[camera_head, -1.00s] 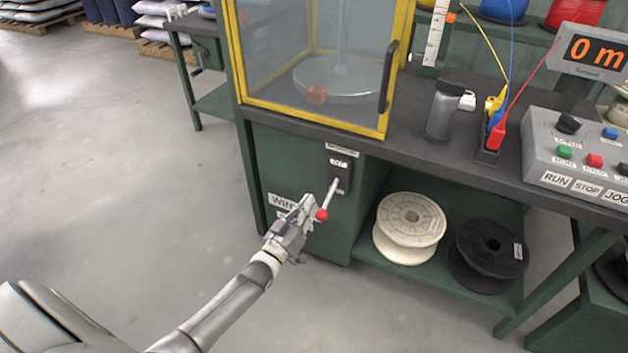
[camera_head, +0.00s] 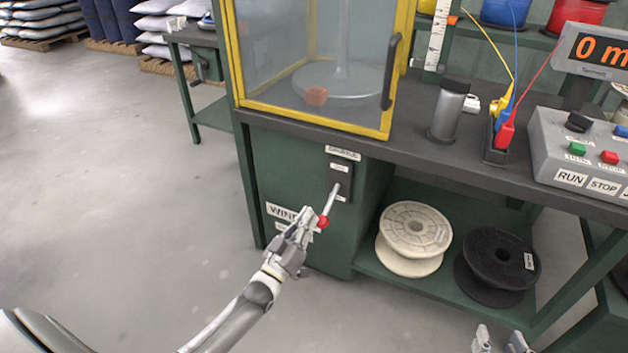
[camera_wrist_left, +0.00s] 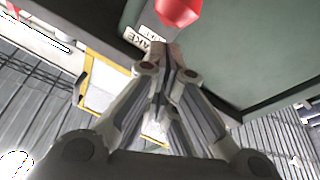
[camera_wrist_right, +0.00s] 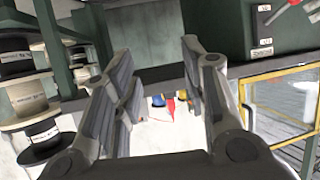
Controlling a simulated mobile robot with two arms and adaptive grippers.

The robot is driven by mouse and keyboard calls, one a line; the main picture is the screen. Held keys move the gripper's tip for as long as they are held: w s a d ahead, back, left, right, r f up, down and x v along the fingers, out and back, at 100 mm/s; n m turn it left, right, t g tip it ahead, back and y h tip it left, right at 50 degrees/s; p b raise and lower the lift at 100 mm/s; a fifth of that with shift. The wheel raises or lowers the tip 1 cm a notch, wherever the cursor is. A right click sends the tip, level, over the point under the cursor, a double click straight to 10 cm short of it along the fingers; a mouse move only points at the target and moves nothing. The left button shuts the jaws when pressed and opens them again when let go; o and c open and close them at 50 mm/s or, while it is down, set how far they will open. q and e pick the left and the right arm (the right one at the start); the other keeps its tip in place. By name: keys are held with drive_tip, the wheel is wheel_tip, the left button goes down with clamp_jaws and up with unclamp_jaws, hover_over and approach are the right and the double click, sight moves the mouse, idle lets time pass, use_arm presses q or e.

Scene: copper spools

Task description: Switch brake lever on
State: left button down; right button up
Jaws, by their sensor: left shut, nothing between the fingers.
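The brake lever (camera_head: 331,203) is a silver rod with a red knob (camera_head: 322,222). It slopes down and outward from a dark labelled plate (camera_head: 341,178) on the green cabinet. My left gripper (camera_head: 309,215) is shut and empty, close beside the knob on its left. In the left wrist view the red knob (camera_wrist_left: 178,10) shows just beyond the shut fingertips (camera_wrist_left: 165,58); whether they touch cannot be told. My right gripper (camera_head: 500,340) shows at the bottom edge of the head view. Its fingers (camera_wrist_right: 160,80) are apart and empty in the right wrist view.
A white spool (camera_head: 415,222) and a black spool (camera_head: 497,258) sit on the low shelf right of the cabinet. Above are a yellow-framed enclosure (camera_head: 310,118), a grey cylinder (camera_head: 447,112) and a control box (camera_head: 560,150). The floor at left is clear.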

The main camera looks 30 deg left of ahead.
use_arm(q)
wheel_tip(320, 180, down, 2)
drive_tip(key=shift+f+b, duration=0.1)
drive_tip(key=shift+b, duration=0.75)
use_arm(e)
wheel_tip(320, 180, up, 8)
drive_tip(key=w+a+t+y, duration=0.1)
drive_tip(key=w+t, duration=0.1)
drive_tip(key=t, duration=0.2)
drive_tip(key=shift+a+t+y, duration=0.4)
use_arm(q)
drive_tip(key=shift+f, duration=0.1)
use_arm(e)
drive_tip(key=shift+r, duration=0.1)
